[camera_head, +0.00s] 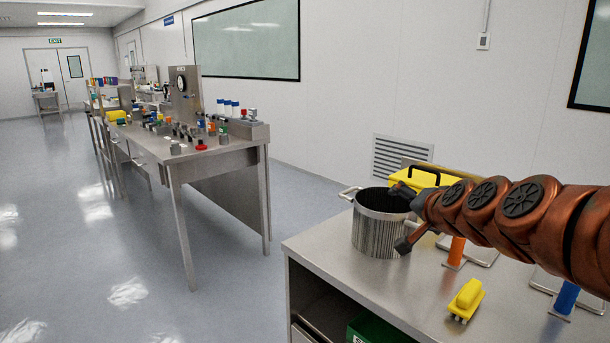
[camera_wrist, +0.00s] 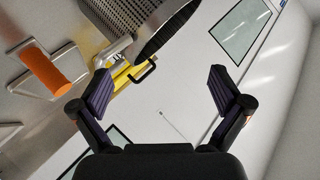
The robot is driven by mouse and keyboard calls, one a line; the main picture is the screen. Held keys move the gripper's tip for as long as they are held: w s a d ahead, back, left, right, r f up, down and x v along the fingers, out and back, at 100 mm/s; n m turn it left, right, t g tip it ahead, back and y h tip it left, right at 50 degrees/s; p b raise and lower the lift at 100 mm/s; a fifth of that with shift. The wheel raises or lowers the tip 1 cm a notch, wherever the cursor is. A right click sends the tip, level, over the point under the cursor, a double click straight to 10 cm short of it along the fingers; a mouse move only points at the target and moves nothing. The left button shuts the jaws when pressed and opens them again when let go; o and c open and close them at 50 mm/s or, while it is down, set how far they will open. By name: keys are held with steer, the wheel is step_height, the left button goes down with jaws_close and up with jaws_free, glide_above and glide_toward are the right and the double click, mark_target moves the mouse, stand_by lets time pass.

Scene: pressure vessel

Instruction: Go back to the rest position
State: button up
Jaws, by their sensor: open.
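My gripper (camera_head: 403,217) is at the end of my copper-coloured arm, which reaches in from the right in the head view. The gripper is open, with its two fingers spread apart. In the wrist view the fingers (camera_wrist: 161,90) are wide apart and nothing is between them. A ribbed metal pot (camera_head: 372,235) stands upright on the near steel table, overlapped by the fingers in the head view. I cannot tell whether they touch it. The pot also shows at the top of the wrist view (camera_wrist: 118,14).
The near table (camera_head: 340,262) also holds a yellow case (camera_head: 412,178), an orange-handled item (camera_head: 455,250), a yellow item (camera_head: 466,298) and a blue-handled item (camera_head: 566,297). A workbench (camera_head: 212,160) with instruments stands at the left. The floor (camera_head: 70,240) farther left is clear.

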steer(key=s+a+f+n+g+y, duration=0.1)
steer(key=s+a+f+n+g, duration=0.3)
steer(key=s+f, duration=0.6)
steer(key=s+a+f+n+g, duration=0.3)
steer(key=s+a+f+g, duration=0.35)
steer(key=s, duration=0.75)
steer(key=s+d+f+n+g+h, duration=0.1)
steer(key=s+d+f+g, duration=0.2)
steer(key=s, duration=0.7)
steer(key=s+d+f+g+h, duration=0.1)
steer(key=s+d+f+g, duration=0.1)
steer(key=s, duration=0.7)
steer(key=s+p+v, duration=0.2)
steer(key=p+v, duration=1)
steer(key=v, duration=0.1)
steer(key=shift+a+r+t, duration=0.15)
steer(key=shift+r+t, duration=0.1)
steer(key=shift+t, duration=0.1)
steer(key=shift+c, duration=0.2)
